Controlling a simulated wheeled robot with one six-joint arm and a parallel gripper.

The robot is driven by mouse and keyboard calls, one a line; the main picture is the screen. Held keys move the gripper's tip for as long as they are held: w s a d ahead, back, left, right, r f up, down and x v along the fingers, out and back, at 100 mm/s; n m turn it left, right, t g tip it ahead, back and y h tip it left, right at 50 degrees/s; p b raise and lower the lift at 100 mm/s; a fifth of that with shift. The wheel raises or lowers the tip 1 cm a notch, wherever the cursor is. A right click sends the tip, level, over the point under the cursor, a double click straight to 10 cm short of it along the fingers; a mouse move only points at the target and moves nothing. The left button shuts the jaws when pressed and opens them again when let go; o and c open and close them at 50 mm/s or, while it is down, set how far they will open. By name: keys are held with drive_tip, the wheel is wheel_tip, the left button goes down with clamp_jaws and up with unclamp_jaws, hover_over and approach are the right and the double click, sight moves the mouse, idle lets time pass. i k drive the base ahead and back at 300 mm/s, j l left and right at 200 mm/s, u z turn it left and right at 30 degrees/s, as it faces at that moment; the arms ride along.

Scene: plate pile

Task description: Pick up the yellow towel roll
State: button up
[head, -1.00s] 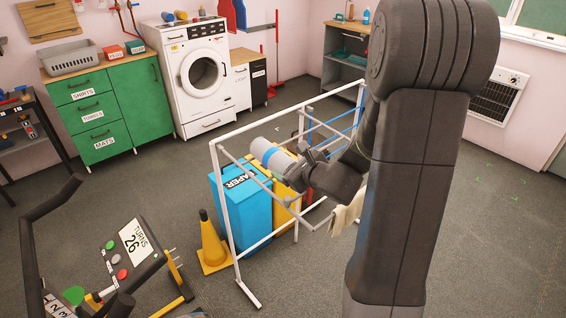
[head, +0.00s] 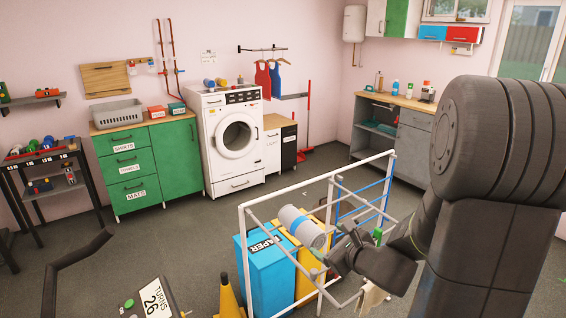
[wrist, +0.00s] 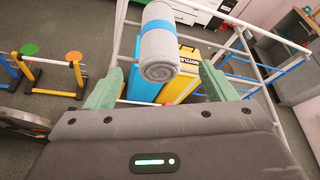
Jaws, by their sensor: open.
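Several small rolls in blue and yellow tones (head: 213,83) lie on top of the white washing machine at the back. They are too small to tell clearly which one is the yellow towel roll. My gripper (head: 328,248) is open, over the white drying rack. A grey towel roll with a blue band (head: 302,225) is right in front of it. In the wrist view this grey roll (wrist: 160,55) shows end-on between the two green fingers (wrist: 158,75), with gaps on both sides. I cannot tell what bears it.
The white drying rack (head: 243,240) surrounds a blue paper bin (head: 268,275) and a yellow bin (head: 305,285). A yellow cone (head: 229,298) stands left of them. The washing machine (head: 232,140) stands beside a green cabinet (head: 175,150). Floor between rack and cabinets is clear.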

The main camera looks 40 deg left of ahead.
sight(223, 83)
drive_tip(key=u, duration=1.8)
